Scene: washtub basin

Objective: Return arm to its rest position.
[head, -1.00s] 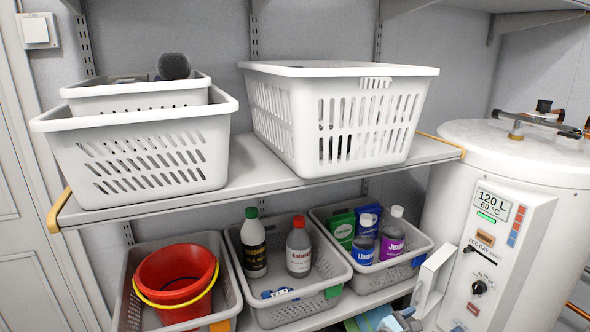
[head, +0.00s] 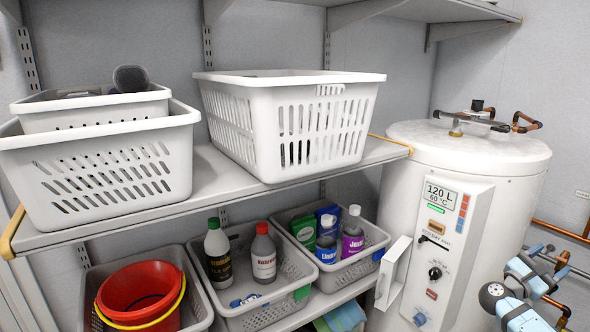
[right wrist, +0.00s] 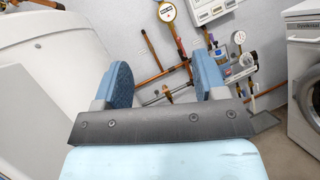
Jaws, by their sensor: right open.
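My right gripper (right wrist: 163,85) is open in the right wrist view. Its two blue fingers stand apart with nothing between them, only wall and pipes behind. In the head view my light-blue right arm (head: 518,300) shows at the lower right, in front of the white water heater's right side and clear of the shelves. Exactly how its fingers lie there is hard to tell. My left gripper is not in view.
A white water heater (head: 470,160) stands right of the shelves. White baskets (head: 290,125) sit on the upper shelf (head: 215,185). Grey bins below hold bottles and a red bucket (head: 137,290). The wrist view shows pipes and a washing machine (right wrist: 305,75).

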